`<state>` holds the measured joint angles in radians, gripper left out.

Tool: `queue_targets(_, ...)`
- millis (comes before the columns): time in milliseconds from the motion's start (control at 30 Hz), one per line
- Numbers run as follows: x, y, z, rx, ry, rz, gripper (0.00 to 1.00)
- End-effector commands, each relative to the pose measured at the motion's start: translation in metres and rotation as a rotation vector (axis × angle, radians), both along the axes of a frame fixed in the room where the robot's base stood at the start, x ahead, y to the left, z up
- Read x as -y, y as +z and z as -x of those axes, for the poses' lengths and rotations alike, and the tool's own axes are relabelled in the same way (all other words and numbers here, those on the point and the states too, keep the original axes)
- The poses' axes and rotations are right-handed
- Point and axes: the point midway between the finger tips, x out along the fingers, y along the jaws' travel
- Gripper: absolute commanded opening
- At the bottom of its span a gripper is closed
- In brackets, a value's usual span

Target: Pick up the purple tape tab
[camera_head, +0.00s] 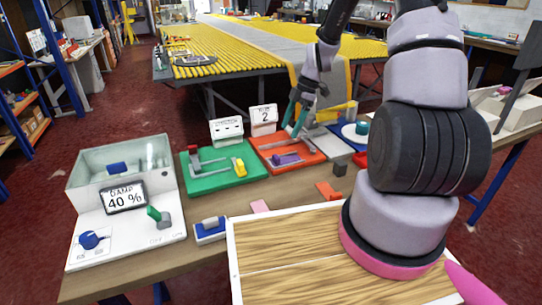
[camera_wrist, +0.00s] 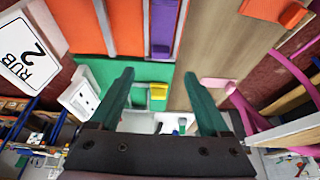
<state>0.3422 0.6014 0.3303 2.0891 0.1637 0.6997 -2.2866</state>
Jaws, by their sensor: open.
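The purple tape tab (camera_head: 286,159) lies on the orange-red board (camera_head: 302,160) beside a grey strip. In the wrist view the purple tab (camera_wrist: 163,27) shows at the top centre, beyond my fingertips. My gripper (camera_head: 298,120) has teal fingers pointing down, above the far side of the orange-red board. In the wrist view my gripper (camera_wrist: 160,73) is open, with nothing held between its fingers. The fingers are apart from the purple tab.
A green board (camera_head: 218,177) with a yellow block (camera_head: 240,167) lies left of the orange-red board. A glass-walled "DAMP 40 %" station (camera_head: 122,196) stands left. A wooden panel (camera_head: 290,250) lies in front.

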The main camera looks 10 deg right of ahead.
Motion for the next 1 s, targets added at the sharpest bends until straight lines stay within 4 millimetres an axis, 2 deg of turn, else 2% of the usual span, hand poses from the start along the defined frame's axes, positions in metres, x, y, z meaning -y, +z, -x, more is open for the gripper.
queue_targets(300, -0.018, -0.043, 0.004, 0.0, 0.016, -0.006, 0.8)
queue_targets(533, -0.025, -0.06, 0.006, 0.001, 0.015, -0.004, 0.8)
queue_targets(800, -0.041, -0.094, 0.011, 0.0, 0.014, -0.004, 0.8)
queue_targets(1000, -0.043, -0.101, 0.011, 0.002, 0.013, -0.004, 0.8)
